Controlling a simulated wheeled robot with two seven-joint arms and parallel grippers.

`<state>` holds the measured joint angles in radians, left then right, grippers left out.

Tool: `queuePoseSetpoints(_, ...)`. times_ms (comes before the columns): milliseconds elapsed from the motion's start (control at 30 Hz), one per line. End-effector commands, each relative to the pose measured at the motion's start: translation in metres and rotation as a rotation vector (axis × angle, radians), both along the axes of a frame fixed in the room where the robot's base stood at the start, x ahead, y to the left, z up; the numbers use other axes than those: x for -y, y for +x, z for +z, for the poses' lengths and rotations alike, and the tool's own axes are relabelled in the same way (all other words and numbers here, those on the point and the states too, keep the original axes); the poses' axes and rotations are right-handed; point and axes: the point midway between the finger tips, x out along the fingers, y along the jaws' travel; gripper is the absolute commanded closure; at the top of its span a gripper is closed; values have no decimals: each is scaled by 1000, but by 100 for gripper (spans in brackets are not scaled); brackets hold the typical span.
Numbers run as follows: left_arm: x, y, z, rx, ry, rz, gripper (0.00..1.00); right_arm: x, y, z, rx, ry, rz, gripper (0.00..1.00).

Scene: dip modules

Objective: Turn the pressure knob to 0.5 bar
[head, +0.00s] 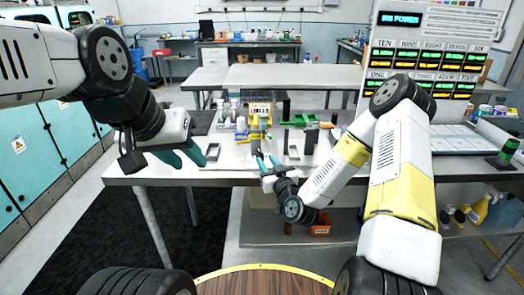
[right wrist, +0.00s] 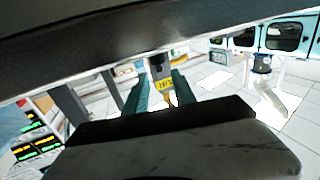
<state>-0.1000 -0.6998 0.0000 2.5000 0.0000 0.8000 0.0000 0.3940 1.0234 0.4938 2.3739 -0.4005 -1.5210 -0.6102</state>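A small yellow device with a dark upper part (right wrist: 165,83) shows between the teal fingers in the right wrist view. Its label is too small to read, and I cannot make out a knob or pressure scale. In the head view a yellow block (head: 255,130) stands on the workbench, just beyond my right gripper (head: 265,160). My right gripper also shows in the right wrist view (right wrist: 160,92), its fingers apart, one on each side of the device; contact is not visible. My left gripper (head: 186,156) is open and empty above the bench's left front part.
A tall display panel (head: 400,48) stands at the right.

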Motion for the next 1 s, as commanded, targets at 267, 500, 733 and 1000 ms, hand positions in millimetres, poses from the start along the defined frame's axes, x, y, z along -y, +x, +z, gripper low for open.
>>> queuePoseSetpoints(267, 0, 0, 0, 0, 0, 0, 64, -14, 38, 0, 0, 0, -1, 68)
queuePoseSetpoints(500, 0, 0, 0, 0, 0, 0, 64, -17, 46, 0, -2, -1, 0, 68)
queuePoseSetpoints(733, 0, 0, 0, 0, 0, 0, 64, -17, 46, 0, -2, -1, 0, 84)
queuePoseSetpoints(1000, 0, 0, 0, 0, 0, 0, 64, -16, 46, 0, -1, 0, 3, 100)
